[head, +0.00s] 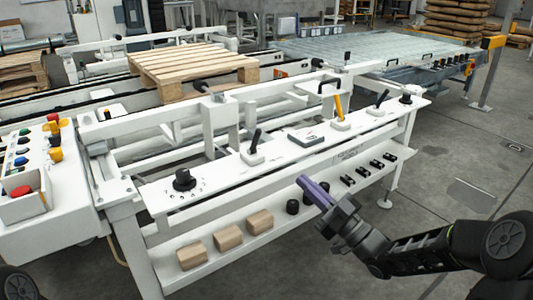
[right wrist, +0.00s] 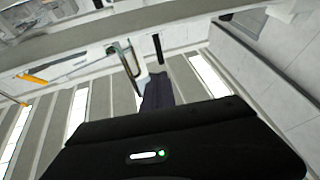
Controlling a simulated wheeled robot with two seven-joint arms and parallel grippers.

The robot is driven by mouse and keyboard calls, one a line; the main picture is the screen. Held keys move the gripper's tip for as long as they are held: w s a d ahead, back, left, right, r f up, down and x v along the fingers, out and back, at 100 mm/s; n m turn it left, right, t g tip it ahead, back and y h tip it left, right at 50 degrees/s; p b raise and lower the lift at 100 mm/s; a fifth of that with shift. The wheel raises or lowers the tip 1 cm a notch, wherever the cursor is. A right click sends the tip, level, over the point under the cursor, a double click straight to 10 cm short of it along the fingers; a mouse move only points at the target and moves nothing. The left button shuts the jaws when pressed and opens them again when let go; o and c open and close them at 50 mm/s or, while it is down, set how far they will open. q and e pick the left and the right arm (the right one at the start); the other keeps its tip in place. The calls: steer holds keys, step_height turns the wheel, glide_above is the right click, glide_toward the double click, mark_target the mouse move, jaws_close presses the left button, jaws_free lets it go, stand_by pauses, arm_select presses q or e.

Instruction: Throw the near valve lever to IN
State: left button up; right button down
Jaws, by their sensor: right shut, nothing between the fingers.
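On the white sloped panel (head: 220,172) in the head view, a black-handled lever (head: 255,143) stands on a light base, its tip leaning slightly right. A yellow lever (head: 338,107) stands farther along, nearly upright, and another black lever (head: 380,99) tilts right beyond it. I cannot tell which is the near valve lever, and no IN mark is readable. My right gripper (head: 302,181) is shut and empty, with purple fingers, in front of the panel's front edge and apart from the levers. Its dark fingers also show in the right wrist view (right wrist: 157,90). My left gripper is not in view.
A black knob (head: 183,180) sits on the panel's left end. A lower shelf carries wooden blocks (head: 228,237) and black parts (head: 292,207). A button console (head: 40,185) stands at left, and a wooden pallet (head: 190,68) lies behind.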

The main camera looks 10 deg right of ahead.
steer(key=b, duration=0.2)
glide_toward(255, 142)
steer(key=d+r+x, duration=0.1)
steer(key=x, duration=0.5)
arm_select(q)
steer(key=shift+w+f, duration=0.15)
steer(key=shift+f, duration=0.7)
arm_select(e)
steer(key=shift+w+a+r, duration=0.1)
steer(key=shift+a+r, duration=0.1)
steer(key=shift+r, duration=0.05)
arm_select(q)
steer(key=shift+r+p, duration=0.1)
steer(key=shift+p, duration=0.2)
